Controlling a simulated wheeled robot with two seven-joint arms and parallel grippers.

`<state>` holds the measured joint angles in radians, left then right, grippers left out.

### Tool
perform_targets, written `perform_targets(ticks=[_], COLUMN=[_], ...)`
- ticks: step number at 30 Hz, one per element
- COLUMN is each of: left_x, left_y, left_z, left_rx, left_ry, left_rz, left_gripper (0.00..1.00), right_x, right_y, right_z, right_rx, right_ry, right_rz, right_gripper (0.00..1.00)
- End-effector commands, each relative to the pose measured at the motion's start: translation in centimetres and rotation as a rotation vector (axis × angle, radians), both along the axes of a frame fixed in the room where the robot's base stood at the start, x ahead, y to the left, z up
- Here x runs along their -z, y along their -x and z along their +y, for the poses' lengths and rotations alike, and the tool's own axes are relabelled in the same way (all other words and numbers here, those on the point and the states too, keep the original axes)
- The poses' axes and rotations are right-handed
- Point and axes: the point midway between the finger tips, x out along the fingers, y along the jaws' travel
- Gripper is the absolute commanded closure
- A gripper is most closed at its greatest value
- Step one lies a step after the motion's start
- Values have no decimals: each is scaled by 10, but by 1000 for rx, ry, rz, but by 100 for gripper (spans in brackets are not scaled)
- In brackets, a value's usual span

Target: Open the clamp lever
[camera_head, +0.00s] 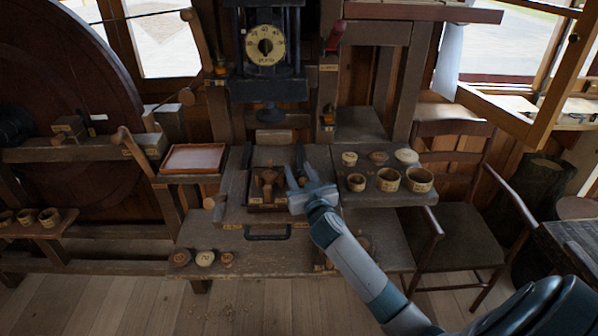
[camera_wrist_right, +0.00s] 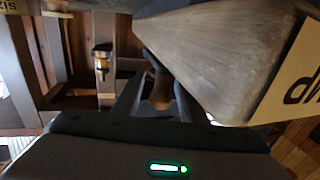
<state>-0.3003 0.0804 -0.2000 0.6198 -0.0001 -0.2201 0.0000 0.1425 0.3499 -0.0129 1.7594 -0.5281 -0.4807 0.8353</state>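My right gripper (camera_head: 298,176) reaches in from the lower right over the bench, at the right side of a shallow dark recess (camera_head: 256,207) holding a turned wooden piece (camera_head: 268,178). Its fingers are spread apart and point away from me. In the right wrist view a brown wooden knob (camera_wrist_right: 161,92) shows between and beyond the two dark fingers; I cannot tell whether they touch it. A big grey wooden block with a partly cut-off, upside-down label (camera_wrist_right: 215,55) fills the upper right there. The clamp lever is not clearly identifiable in the head view. My left gripper is not in view.
A dial press (camera_head: 265,45) stands behind the recess. Several wooden cups and discs sit on the right shelf (camera_head: 375,200). A tray (camera_head: 193,159) is at left. A black handle (camera_head: 268,236) is on the bench front, and a chair (camera_head: 455,215) stands at right.

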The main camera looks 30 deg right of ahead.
Motion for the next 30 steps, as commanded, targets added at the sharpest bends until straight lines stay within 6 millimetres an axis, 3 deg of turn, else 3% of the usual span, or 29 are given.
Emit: perform_targets(ticks=[6,11,30], left_x=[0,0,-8], left_y=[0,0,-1], left_z=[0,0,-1], left_rx=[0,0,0], left_ry=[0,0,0], left_rz=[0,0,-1], left_gripper=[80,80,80], right_x=[0,0,-2], right_y=[0,0,4], right_z=[0,0,-5], right_rx=[0,0,-106], right_ry=[0,0,4], right_rz=[0,0,0], right_gripper=[64,100,100])
